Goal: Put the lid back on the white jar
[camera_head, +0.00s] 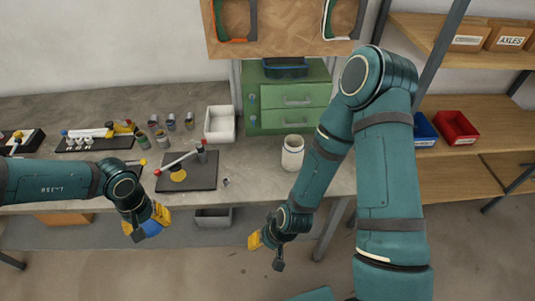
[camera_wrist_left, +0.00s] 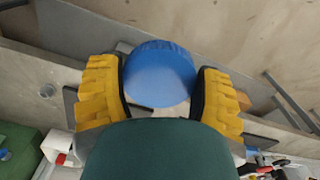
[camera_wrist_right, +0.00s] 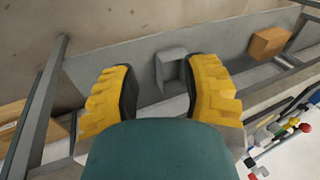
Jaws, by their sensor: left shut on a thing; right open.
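The white jar (camera_head: 292,155) stands upright on the grey workbench, near its right end, with no lid on its top. The round blue lid (camera_head: 152,229) is held by my left gripper (camera_head: 148,222), in front of the bench's front edge and lower left of the jar. In the left wrist view the lid (camera_wrist_left: 160,74) sits between the two yellow fingers. My right gripper (camera_head: 266,252) is open and empty, also in front of the bench, below the jar in the picture. In the right wrist view nothing is between its fingers (camera_wrist_right: 160,90).
A dark fixture board (camera_head: 205,183) with a red-tipped lever lies left of the jar. A white bin (camera_head: 220,124) and a green drawer cabinet (camera_head: 290,105) stand behind. Several small cans stand further left. Bench top around the jar's left side is clear.

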